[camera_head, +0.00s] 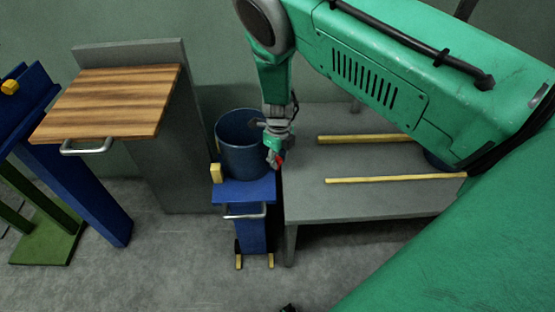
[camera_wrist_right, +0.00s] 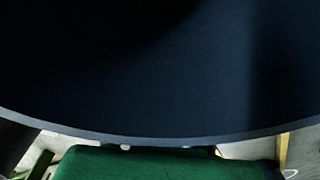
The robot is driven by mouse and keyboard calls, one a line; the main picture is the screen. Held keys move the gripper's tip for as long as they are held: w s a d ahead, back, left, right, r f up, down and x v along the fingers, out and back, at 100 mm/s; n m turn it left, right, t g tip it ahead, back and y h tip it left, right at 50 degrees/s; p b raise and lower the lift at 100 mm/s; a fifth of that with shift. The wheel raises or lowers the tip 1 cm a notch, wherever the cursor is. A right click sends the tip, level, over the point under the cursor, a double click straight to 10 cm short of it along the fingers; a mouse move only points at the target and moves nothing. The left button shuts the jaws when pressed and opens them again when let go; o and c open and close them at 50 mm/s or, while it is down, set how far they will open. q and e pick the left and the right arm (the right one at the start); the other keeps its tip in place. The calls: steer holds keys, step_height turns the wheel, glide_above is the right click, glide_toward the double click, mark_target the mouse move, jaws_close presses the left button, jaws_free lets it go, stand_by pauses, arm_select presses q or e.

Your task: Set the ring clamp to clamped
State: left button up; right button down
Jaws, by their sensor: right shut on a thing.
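A dark blue, open-topped round piece (camera_head: 240,140) stands on a blue pedestal (camera_head: 244,190); it looks like the ring clamp. A yellow block (camera_head: 216,172) is at its left side and a small red part (camera_head: 280,160) at its right. My right gripper (camera_head: 273,156) reaches down at the right side of the ring and is shut on the small red part, apparently the clamp's handle; the fingers hide most of it. In the right wrist view the ring's dark inside and curved rim (camera_wrist_right: 130,140) fill most of the picture. My left gripper is out of view.
A grey bench (camera_head: 370,195) with two yellow strips stands right of the pedestal. A wooden-topped grey stand (camera_head: 115,95) with a metal handle is to the left. A blue and green frame (camera_head: 95,205) is at far left. Grey floor in front is mostly clear.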

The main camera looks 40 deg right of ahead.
steer(key=shift+w+d+r, duration=0.1)
steer(key=shift+w, duration=0.1)
steer(key=c, duration=1.3)
jaws_free()
steer(key=shift+s, duration=0.1)
step_height(320, 180, up, 12)
